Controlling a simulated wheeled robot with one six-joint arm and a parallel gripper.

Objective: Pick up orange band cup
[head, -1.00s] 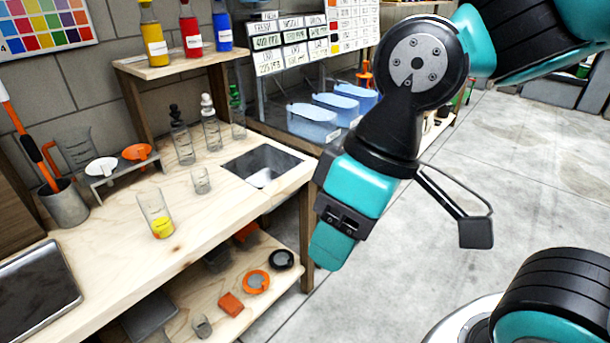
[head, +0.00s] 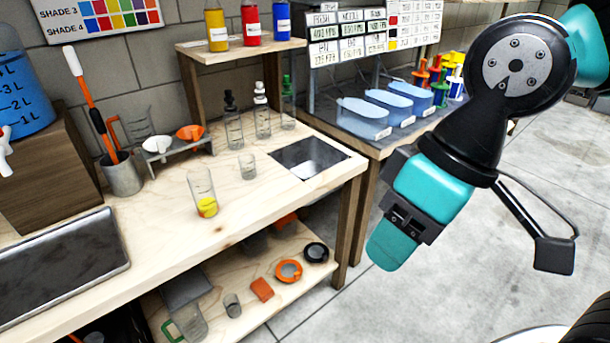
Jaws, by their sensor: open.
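No cup with an orange band can be clearly made out. A clear jug with an orange handle (head: 133,128) stands at the back left of the wooden bench. A small clear cup (head: 248,167) and a taller glass with yellow liquid (head: 202,195) stand upright on the bench top. A small greyish cup (head: 232,305) is on the lower shelf. My gripper (head: 400,238) is open, points downward and is over the floor right of the bench, apart from all of these. Its fingers are only partly visible.
A recessed metal basin (head: 310,160) is at the bench's right end. Small bottles (head: 233,122) stand behind. A rack with white and orange funnels (head: 180,146), a grey container with a brush (head: 122,175) and a dark tray (head: 62,262) occupy the left. The floor right is clear.

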